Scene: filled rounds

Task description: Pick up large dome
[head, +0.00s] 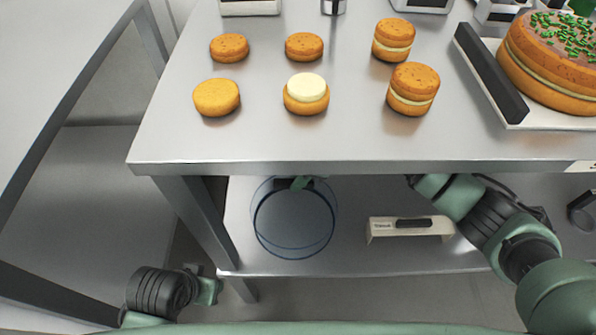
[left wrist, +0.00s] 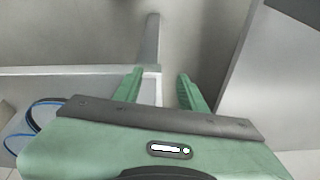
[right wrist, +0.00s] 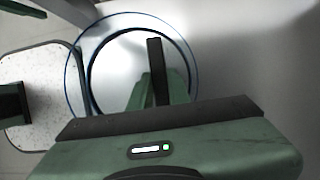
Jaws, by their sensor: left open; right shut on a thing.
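The large dome (head: 293,222) is clear with a blue rim and is below the tabletop, over the lower shelf. My right gripper (head: 300,183) is at its top, partly hidden by the table edge. In the right wrist view the jaws (right wrist: 156,80) are closed together in front of the dome's round rim (right wrist: 78,52). I cannot tell whether the rim touches the shelf. My left gripper (head: 207,290) is low at the left, empty, its fingers apart in the left wrist view (left wrist: 155,88).
The tabletop (head: 260,140) above has several cake rounds, some with filling. A large cake (head: 555,65) with green sprinkles is at the right on a white board. A cream item with a dark handle (head: 412,225) is on the lower shelf (head: 350,258). A table leg (head: 205,215) stands left of the dome.

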